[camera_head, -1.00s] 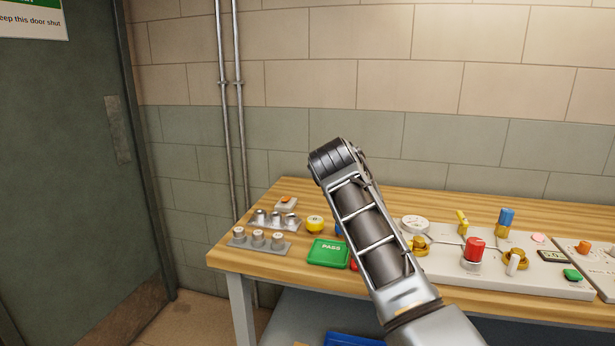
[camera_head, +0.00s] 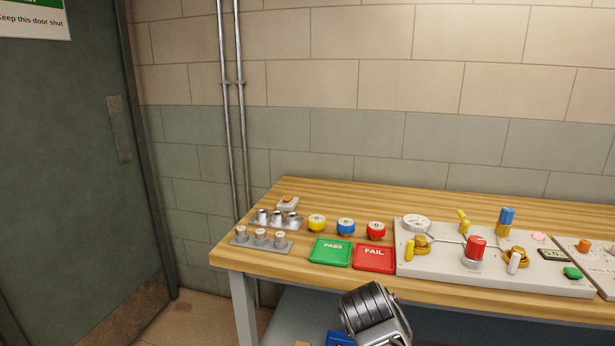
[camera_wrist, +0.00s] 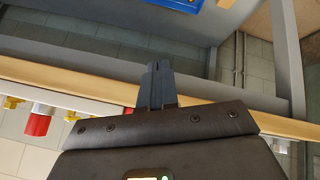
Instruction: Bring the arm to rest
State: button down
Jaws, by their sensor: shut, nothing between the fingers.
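My gripper (camera_wrist: 155,85) shows in the wrist view with its dark fingers pressed together and nothing between them. In that view it is near the wooden bench's edge (camera_wrist: 60,80), apart from any part on the bench. In the head view only a dark and silver part of my arm shows at the bottom centre, in front of the bench's front edge; the gripper itself is out of that picture. The wooden bench (camera_head: 480,292) stands against the wall.
The bench holds a green PASS tray (camera_head: 330,252), a red FAIL tray (camera_head: 374,258), yellow (camera_head: 316,223), blue (camera_head: 346,227) and red (camera_head: 376,231) round pieces, racks of small fittings (camera_head: 262,241) and a valve panel (camera_head: 440,272). A blue bin (camera_head: 338,339) is underneath. A door (camera_head: 60,180) stands left.

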jog(key=s+d+f+t+y, duration=0.1)
jog(key=s+f+t+y, duration=0.1)
jog(key=s+f, duration=0.85)
jog(key=s+d+t+y, duration=0.1)
jog(key=s+d, duration=0.1)
jog(key=s, duration=1.6)
jog(key=s+d+r+t, duration=0.2)
jog(key=s+r, duration=0.8)
jog(key=s, duration=0.2)
jog(key=s+d+r+m+t, duration=0.1)
jog(key=s+d+r+t, duration=0.2)
jog(key=s+r, duration=0.8)
jog(key=shift+s+m, duration=0.3)
jog(key=shift+s, duration=0.1)
jog(key=c, duration=1.8)
grip_release()
jog(key=shift+r, duration=0.1)
